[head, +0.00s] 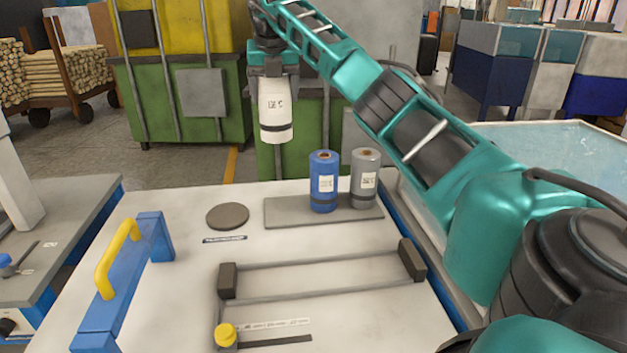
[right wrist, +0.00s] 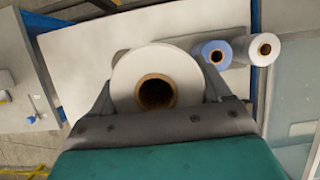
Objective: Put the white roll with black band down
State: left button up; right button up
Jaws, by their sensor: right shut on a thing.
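My right gripper (head: 273,75) is shut on the white roll with black band (head: 276,108). In the head view the roll hangs upright from the gripper, with its dark band near the bottom, in front of the green container. In the right wrist view the white roll (right wrist: 157,84) shows end-on between the fingers, its brown core facing the camera. It is held above the white table (head: 190,290), near the far edge, left of the blue and grey rolls. My left gripper is not in view.
A blue roll (head: 323,182) and a grey roll (head: 364,178) stand on a grey plate (head: 285,213). A dark round disc (head: 228,216) lies left of the plate. A yellow handle (head: 117,258) on a blue frame and a low rail frame (head: 320,261) occupy the table's front.

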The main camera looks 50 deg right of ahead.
aim_at(278, 141)
notch_tip(278, 141, down, 20)
jog(key=b, duration=0.1)
jog(key=shift+r, duration=0.2)
jog(key=shift+f+b, duration=0.1)
jog(key=shift+b, duration=0.2)
jog(key=o, duration=1.1)
jog(key=v, duration=1.1)
jog(key=shift+w+d, duration=0.1)
jog(key=shift+s+r, duration=0.2)
jog(key=shift+r, duration=0.4)
